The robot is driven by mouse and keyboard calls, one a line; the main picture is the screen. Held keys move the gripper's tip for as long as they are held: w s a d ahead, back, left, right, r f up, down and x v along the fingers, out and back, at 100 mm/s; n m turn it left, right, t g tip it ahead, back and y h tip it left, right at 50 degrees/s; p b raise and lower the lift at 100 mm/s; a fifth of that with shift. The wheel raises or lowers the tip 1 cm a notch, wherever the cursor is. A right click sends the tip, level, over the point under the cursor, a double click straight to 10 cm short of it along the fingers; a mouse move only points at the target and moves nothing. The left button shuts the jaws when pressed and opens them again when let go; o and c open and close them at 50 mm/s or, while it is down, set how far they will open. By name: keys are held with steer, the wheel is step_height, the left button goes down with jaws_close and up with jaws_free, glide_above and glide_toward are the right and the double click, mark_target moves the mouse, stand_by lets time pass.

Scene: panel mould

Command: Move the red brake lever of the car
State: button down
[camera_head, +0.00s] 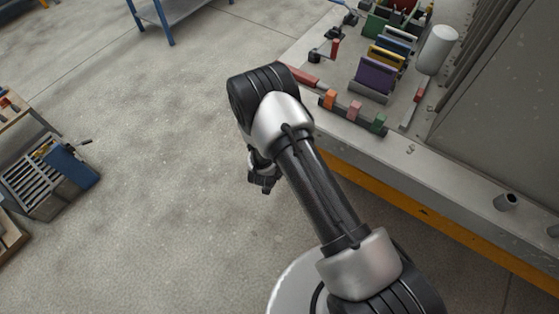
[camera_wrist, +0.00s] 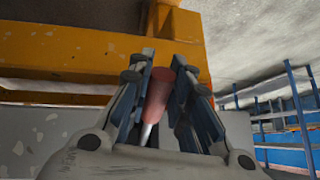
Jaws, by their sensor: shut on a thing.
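The red brake lever (camera_wrist: 158,92) shows in the wrist view as a red grip on a pale rod. It stands slightly tilted between the two fingers of my gripper (camera_wrist: 163,85), which is shut on it. In the head view my gripper (camera_head: 263,181) hangs low beside the car, beyond my arm, and the lever in it cannot be made out there. The car (camera_head: 452,194) has a grey top and an orange lower frame, which also shows in the wrist view (camera_wrist: 75,55).
On the car top stand coloured plates (camera_head: 376,76), small coloured blocks (camera_head: 355,110), a white cylinder (camera_head: 437,50) and a red bar (camera_head: 303,77). A crate (camera_head: 40,190) stands at the left, and a blue-legged table (camera_head: 160,12) at the back. The floor (camera_head: 150,170) between is clear.

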steer(key=shift+w+d, duration=0.1)
steer(key=c, duration=1.4)
jaws_free()
steer(key=shift+c, duration=0.2)
steer(key=v, duration=1.2)
